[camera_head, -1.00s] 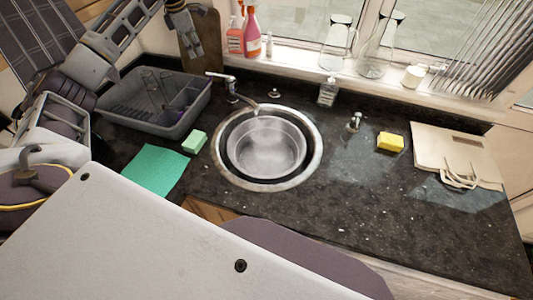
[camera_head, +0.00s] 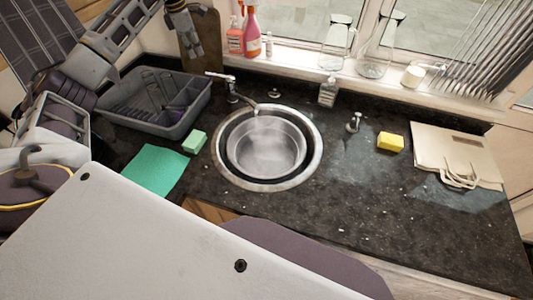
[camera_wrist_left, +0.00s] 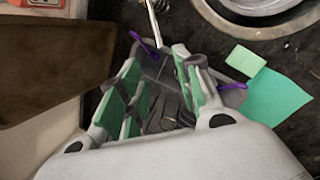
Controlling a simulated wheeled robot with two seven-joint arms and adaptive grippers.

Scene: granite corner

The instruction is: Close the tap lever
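The chrome tap (camera_head: 232,92) stands behind the round steel sink (camera_head: 222,166), its spout over the sink. Its lever (camera_head: 218,76) sticks out to the left, towards the dish rack. My left gripper (camera_head: 188,40) hangs above and behind the dish rack, in front of the cutting board, apart from the lever. In the left wrist view, the left gripper (camera_wrist_left: 160,58) has its green-padded fingers spread with nothing held between them. The lever (camera_wrist_left: 153,20) shows just beyond the fingertips. My right gripper is in no view.
The grey dish rack (camera_head: 120,108) stands left of the tap, below the gripper. A brown cutting board (camera_head: 207,45) leans behind it. Spray bottles (camera_head: 251,32) and glass jugs (camera_head: 375,52) line the sill. A soap bottle (camera_head: 327,92) stands right of the tap.

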